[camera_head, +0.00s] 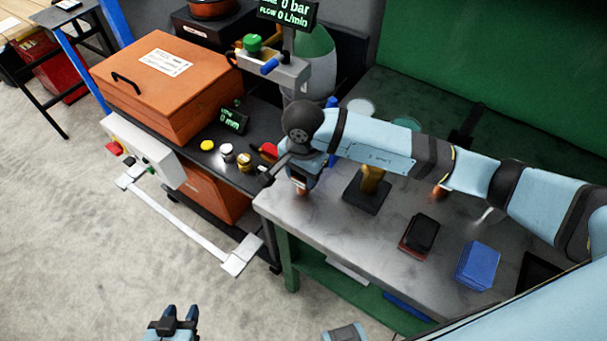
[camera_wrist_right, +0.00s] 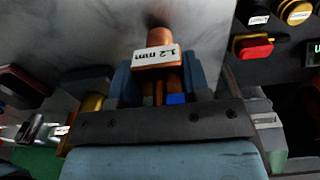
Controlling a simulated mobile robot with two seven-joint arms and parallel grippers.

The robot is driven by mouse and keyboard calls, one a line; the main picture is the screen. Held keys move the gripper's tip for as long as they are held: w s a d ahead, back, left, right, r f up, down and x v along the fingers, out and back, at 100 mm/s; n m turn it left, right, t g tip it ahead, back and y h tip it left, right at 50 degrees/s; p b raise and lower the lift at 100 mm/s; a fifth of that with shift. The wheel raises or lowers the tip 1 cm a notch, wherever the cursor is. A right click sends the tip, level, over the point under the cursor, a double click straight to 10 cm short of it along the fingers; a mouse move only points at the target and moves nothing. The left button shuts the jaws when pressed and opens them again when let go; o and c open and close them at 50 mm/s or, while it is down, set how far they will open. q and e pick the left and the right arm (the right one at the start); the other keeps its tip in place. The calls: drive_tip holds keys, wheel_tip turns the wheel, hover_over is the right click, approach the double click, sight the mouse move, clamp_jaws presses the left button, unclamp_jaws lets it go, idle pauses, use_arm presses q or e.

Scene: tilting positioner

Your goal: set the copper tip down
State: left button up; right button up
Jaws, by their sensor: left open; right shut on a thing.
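The copper tip (camera_wrist_right: 156,38) carries a white "1.2 mm" label and sits between the two fingers of my right gripper (camera_wrist_right: 160,82), which is shut on it. In the head view my right gripper (camera_head: 303,178) points down over the left end of the grey workbench (camera_head: 345,232), with a little of the copper tip (camera_head: 302,190) showing below it. The tip's end is close to the bench top; I cannot tell whether it touches. My left gripper (camera_head: 173,325) is open and empty, over the floor at the bottom.
On the bench are a dark stand with a brass piece (camera_head: 368,194), a black-and-red box (camera_head: 420,235) and a blue block (camera_head: 478,265). Left of the bench is a dark cart with an orange case (camera_head: 165,85) and coloured buttons. The bench front middle is clear.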

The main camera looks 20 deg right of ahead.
drive_tip(key=shift+f, duration=0.6)
drive_tip(key=shift+f, duration=0.15)
drive_tip(key=o, duration=1.2)
drive_tip(key=shift+c, duration=0.2)
wheel_tip(320, 180, up, 12)
drive_tip(key=shift+f+b, duration=0.25)
drive_tip(key=shift+b, duration=0.55)
drive_tip(key=shift+r, duration=0.45)
